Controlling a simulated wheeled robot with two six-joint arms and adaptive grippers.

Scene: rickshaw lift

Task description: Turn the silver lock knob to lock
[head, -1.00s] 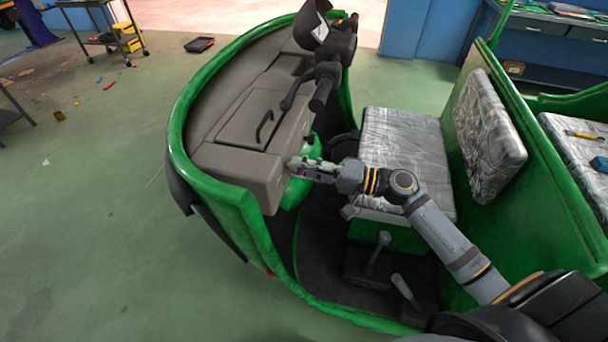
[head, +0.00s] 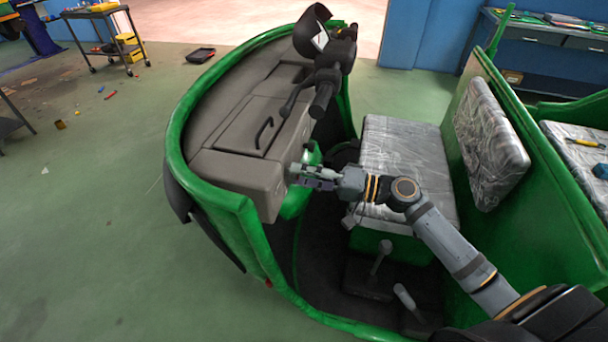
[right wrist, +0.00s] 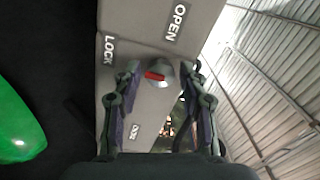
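The silver lock knob (right wrist: 160,80) shows in the right wrist view, round, with a red bar across it. It sits on a grey panel (right wrist: 150,35) with an OPEN label (right wrist: 176,21) at upper right and a LOCK label (right wrist: 109,51) at left. The red bar lies roughly crosswise in that view. My right gripper (right wrist: 162,72) is open, with one finger on each side of the knob; I cannot tell whether they touch it. In the head view my right gripper (head: 302,174) is at the right end face of the grey dashboard (head: 235,172), where the knob is hidden. My left gripper is not in view.
The green rickshaw body (head: 235,203) surrounds the dashboard. Black handlebars (head: 325,85) rise above my gripper, and a plastic-covered seat (head: 403,150) stands to the right. Floor levers (head: 382,258) lie below my arm.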

